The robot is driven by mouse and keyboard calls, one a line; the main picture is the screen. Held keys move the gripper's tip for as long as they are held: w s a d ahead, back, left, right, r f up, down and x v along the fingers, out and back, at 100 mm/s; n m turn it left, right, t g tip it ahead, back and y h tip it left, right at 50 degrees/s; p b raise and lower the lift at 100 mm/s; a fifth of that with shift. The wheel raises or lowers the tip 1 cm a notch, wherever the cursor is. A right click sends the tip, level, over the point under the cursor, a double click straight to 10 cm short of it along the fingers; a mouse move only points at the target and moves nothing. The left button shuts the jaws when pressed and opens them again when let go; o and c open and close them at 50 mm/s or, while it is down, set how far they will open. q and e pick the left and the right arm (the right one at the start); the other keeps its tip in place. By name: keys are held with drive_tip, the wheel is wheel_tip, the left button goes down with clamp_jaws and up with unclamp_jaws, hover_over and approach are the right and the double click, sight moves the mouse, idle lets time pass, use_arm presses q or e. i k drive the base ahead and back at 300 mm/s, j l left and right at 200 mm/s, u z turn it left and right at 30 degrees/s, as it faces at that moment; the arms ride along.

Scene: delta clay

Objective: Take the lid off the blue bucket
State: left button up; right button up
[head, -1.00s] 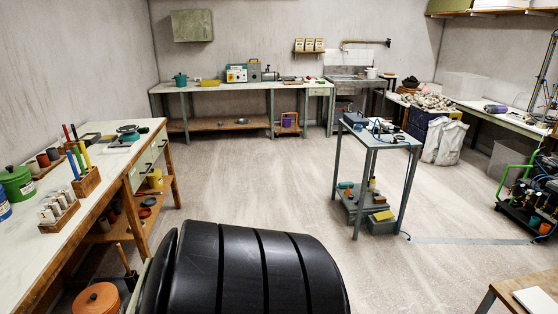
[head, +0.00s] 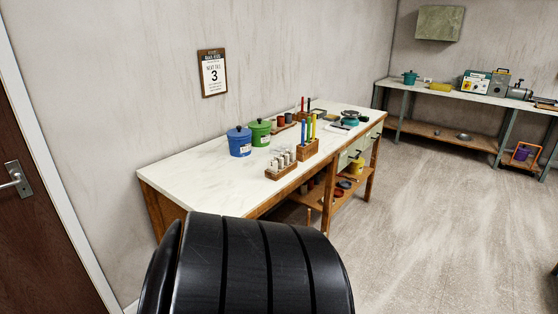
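A blue bucket (head: 239,142) with a blue lid (head: 238,131) and a dark knob stands upright on the white-topped workbench (head: 200,182) along the left wall. The lid sits on the bucket. A green bucket (head: 260,132) with a lid stands close beside it, to the right and behind. Neither gripper shows in the head view. A large black ribbed part, mine, fills the bottom middle and hides the near end of the bench.
Wooden blocks with pale cylinders (head: 281,163) and colored sticks (head: 307,146) stand to the right of the buckets. A brown door (head: 40,200) is at the far left. The floor (head: 440,200) right of the bench is open. Another bench (head: 450,95) stands at the back.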

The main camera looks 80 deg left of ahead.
sight(239, 131)
drive_tip(key=u, duration=1.75)
drive_tip(key=i+u, duration=0.2)
drive_tip(key=u, duration=0.2)
drive_tip(key=i+u, duration=0.2)
drive_tip(key=u, duration=0.2)
drive_tip(key=i+l+u, duration=0.1)
drive_tip(key=u, duration=0.25)
drive_tip(key=i+l, duration=0.2)
drive_tip(key=i, duration=0.15)
drive_tip(key=i+l, duration=0.2)
drive_tip(key=i, duration=0.1)
